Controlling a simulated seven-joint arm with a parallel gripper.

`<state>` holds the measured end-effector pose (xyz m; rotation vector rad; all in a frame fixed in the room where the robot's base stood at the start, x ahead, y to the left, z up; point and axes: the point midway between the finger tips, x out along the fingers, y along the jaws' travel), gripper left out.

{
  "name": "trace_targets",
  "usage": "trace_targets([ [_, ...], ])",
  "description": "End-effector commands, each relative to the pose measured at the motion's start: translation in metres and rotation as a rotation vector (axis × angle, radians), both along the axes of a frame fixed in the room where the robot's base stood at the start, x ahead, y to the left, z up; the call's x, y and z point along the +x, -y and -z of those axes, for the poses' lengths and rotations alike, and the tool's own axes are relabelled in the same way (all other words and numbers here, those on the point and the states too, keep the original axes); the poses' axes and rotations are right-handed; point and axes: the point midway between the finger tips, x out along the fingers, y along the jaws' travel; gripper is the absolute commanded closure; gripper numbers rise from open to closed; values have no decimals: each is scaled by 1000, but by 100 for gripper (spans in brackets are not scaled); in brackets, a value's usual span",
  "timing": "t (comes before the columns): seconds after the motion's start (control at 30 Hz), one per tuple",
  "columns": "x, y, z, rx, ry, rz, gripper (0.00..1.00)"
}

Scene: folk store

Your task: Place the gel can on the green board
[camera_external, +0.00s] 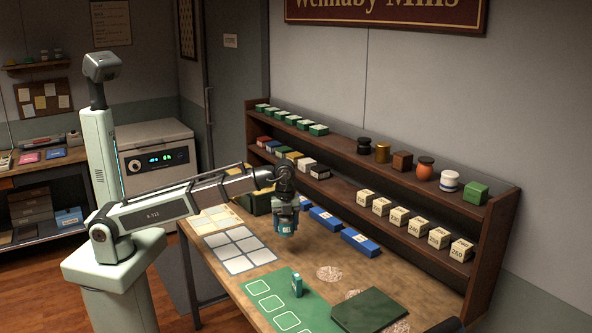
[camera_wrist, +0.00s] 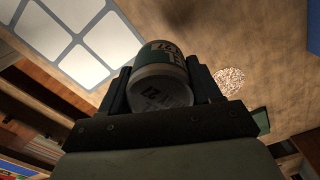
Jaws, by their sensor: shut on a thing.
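My gripper (camera_external: 285,206) is shut on the gel can (camera_external: 286,229), a dark teal and pale can with a "GEL" label. It holds the can above the wooden table, between the grey-and-white grid mat and the blue boxes. In the wrist view the gel can (camera_wrist: 160,88) sits between the two dark fingers of my gripper (camera_wrist: 158,82). A flat dark green board (camera_external: 369,309) lies on the table at the lower right, apart from the can. A lighter green mat (camera_external: 266,289) with white square outlines lies left of it, with a small teal item (camera_external: 297,285) standing on it.
The grid mat (camera_external: 240,250) lies left of the can; blue boxes (camera_external: 360,242) lie to its right. A speckled round patch (camera_external: 329,273) is on the table between can and dark board. A wooden shelf (camera_external: 395,220) with cubes and jars borders the table's back. Bare table surrounds the patch.

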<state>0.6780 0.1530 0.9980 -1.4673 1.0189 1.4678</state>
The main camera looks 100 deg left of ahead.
Motion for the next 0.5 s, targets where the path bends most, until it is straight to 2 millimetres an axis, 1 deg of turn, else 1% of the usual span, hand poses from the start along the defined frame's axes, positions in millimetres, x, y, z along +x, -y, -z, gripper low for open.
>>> trace_targets([
  [0.03,9,16,1,0,0,28,72],
  [0.17,34,53,1,0,0,89,72],
  [0.27,57,82,0,0,0,136,72],
  [0.37,82,113,-1,0,1,182,72],
  [0.47,111,146,-3,0,0,229,72],
  [0.5,123,159,-4,0,0,247,72],
])
